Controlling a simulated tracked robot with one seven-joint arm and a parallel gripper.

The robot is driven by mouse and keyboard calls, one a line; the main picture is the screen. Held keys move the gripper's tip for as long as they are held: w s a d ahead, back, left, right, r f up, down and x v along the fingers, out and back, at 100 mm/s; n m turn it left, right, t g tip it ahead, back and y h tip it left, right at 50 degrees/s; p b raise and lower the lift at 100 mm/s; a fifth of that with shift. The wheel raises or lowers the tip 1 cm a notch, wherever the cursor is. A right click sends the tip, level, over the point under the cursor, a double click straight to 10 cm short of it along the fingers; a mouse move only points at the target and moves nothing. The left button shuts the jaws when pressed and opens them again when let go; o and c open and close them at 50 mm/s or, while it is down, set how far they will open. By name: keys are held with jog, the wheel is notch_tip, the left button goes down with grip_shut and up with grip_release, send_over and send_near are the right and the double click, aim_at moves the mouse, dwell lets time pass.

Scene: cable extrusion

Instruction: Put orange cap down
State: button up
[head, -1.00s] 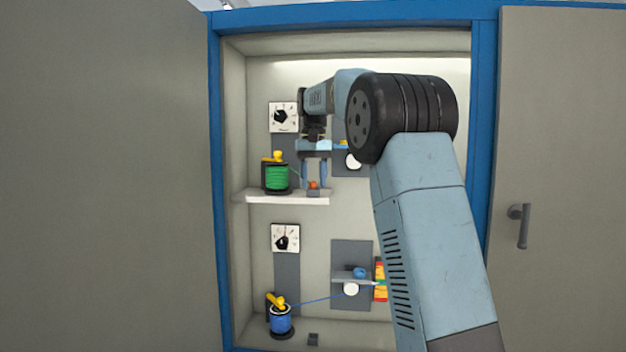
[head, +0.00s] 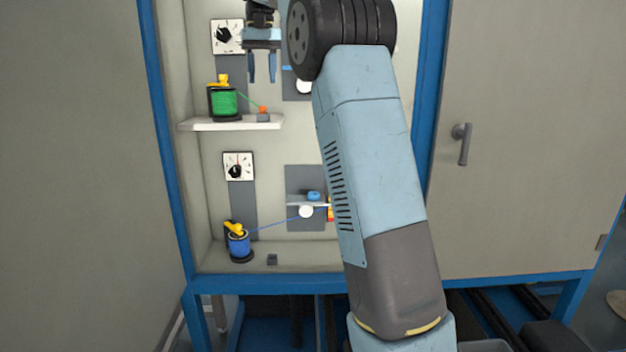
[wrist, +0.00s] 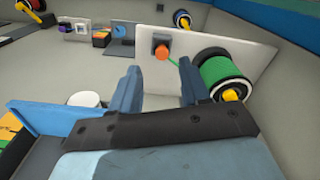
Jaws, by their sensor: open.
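The small orange cap (head: 263,109) sits on a small grey block (head: 263,118) on the white upper shelf (head: 230,124), right of the green spool (head: 224,103). A green cable runs from the spool to the cap. My gripper (head: 261,80) is open and empty above the cap, apart from it. In the wrist view the cap (wrist: 161,52) shows beyond and between the two blue fingers (wrist: 157,80), with the green spool (wrist: 223,75) to its right.
A blue spool (head: 239,244) stands on the lower cabinet floor, its blue cable running right to a bracket (head: 307,204). Dials (head: 238,166) are on the back wall. The cabinet's blue frame (head: 170,140) and open grey door (head: 530,150) flank the opening.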

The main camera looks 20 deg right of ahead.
jog(key=s+t, duration=0.1)
jog(key=s, duration=1)
jog(key=s+f+t, duration=0.2)
jog(key=s+f, duration=0.9)
jog(key=s, duration=0.3)
jog(key=s+f+n+t, duration=0.1)
jog(key=s+f+t, duration=0.1)
jog(key=s+f, duration=0.9)
jog(key=s, duration=0.4)
jog(key=shift+f, duration=0.35)
jog(key=shift+a, duration=0.1)
